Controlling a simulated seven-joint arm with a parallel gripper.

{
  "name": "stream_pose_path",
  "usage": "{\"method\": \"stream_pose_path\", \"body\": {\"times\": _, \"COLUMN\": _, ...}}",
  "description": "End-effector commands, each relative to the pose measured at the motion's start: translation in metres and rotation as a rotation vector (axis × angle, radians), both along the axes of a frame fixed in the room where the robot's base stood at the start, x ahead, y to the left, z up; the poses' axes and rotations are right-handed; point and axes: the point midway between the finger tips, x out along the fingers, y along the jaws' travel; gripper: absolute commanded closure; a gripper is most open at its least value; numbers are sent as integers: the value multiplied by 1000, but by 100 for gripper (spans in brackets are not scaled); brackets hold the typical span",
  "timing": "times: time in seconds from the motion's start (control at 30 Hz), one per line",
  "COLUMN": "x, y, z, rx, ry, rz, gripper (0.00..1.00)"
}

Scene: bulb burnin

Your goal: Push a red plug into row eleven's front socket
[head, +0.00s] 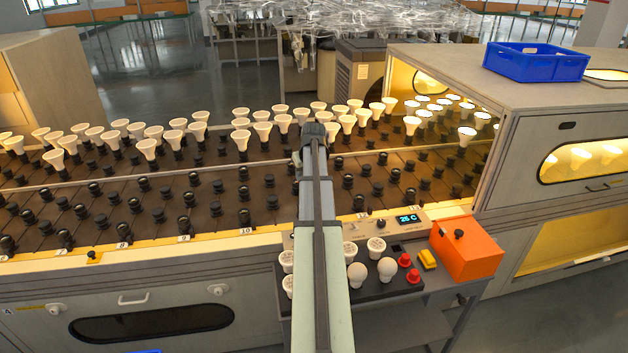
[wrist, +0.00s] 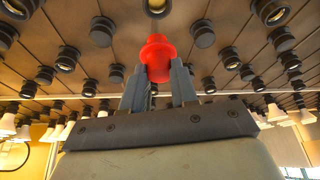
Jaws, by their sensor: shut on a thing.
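My gripper (wrist: 158,78) is shut on a red plug (wrist: 158,50), which sticks out beyond the fingertips in the wrist view. Dark round sockets in the brown rack deck fill the background there, and I cannot tell whether the plug touches one. In the head view my arm reaches over the rack (head: 120,185) and hides the plug and the strip of deck under it. A label that looks like 10 (head: 245,229) shows left of my arm. The label and front socket of row eleven are not visible, apparently behind my arm.
White bulbs (head: 262,130) stand in several back sockets. Two more red plugs (head: 405,260) lie on the front shelf beside bulbs (head: 387,268), a yellow block (head: 427,259) and an orange box (head: 466,250). A grey cabinet (head: 545,135) with a blue crate (head: 536,66) stands at right.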

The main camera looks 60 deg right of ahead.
Motion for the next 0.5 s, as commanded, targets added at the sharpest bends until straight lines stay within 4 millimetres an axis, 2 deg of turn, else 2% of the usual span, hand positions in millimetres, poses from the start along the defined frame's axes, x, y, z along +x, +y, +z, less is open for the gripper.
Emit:
{"method": "stream_pose_path", "body": {"times": 0.2, "x": -1, "y": 6, "z": -1, "rx": 0, "ry": 0, "rz": 164, "gripper": 100}}
{"method": "stream_pose_path", "body": {"times": 0.5, "x": -1, "y": 7, "z": -6, "rx": 0, "ry": 0, "rz": 221, "gripper": 100}}
